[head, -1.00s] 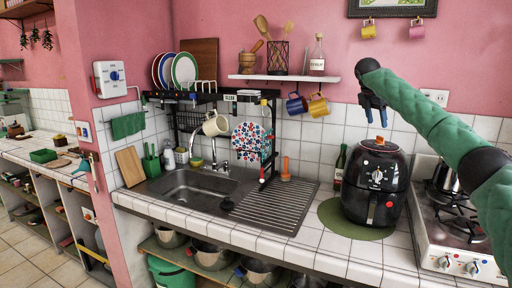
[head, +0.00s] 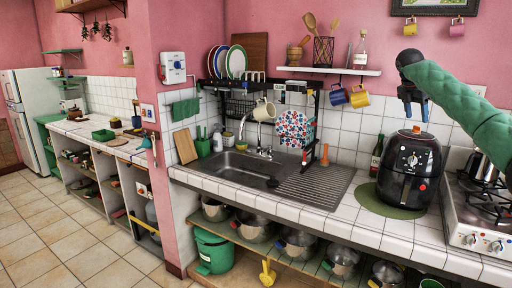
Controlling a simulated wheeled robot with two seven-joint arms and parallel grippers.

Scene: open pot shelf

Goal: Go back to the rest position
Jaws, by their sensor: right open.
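My right gripper (head: 415,111) shows at the upper right, at the end of my green-sleeved right arm. Its blue-tipped fingers point down and are open, with nothing seen between them. It is near the top of the black air fryer (head: 400,188), which stands on a round green mat (head: 372,199) on the tiled counter. I cannot tell whether the fingers touch it; they look apart from it. My left gripper is not in view.
A stove (head: 480,228) is right of the fryer. A sink (head: 237,168) and dish rack (head: 262,86) are at the middle. Free tiled floor (head: 70,225) lies at the left.

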